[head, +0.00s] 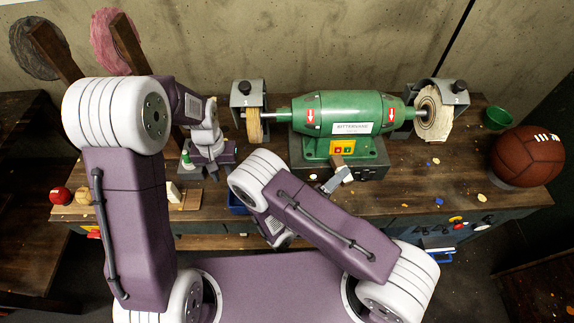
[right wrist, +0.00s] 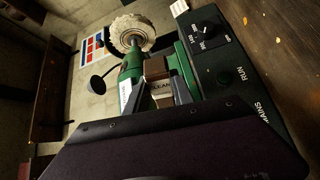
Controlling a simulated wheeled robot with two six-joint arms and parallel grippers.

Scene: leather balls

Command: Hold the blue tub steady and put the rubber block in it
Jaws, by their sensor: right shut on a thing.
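The blue tub (head: 238,205) is at the bench's front edge, mostly hidden behind my right arm in the head view. My left gripper (head: 220,175) is above and just behind the tub, with its fingers apart and nothing seen between them. My right gripper (head: 333,183) is shut on the rubber block (head: 337,161), in front of the green grinder. In the right wrist view the block (right wrist: 156,70) is brown with a pale sleeve reading "CLEAN", between the fingertips (right wrist: 158,97).
The green bench grinder (head: 345,115) with two buffing wheels stands behind the right gripper. A brown leather ball (head: 527,157) and a green bowl (head: 497,117) are at the right. A red ball (head: 60,195) and a tan ball (head: 84,196) lie at the left.

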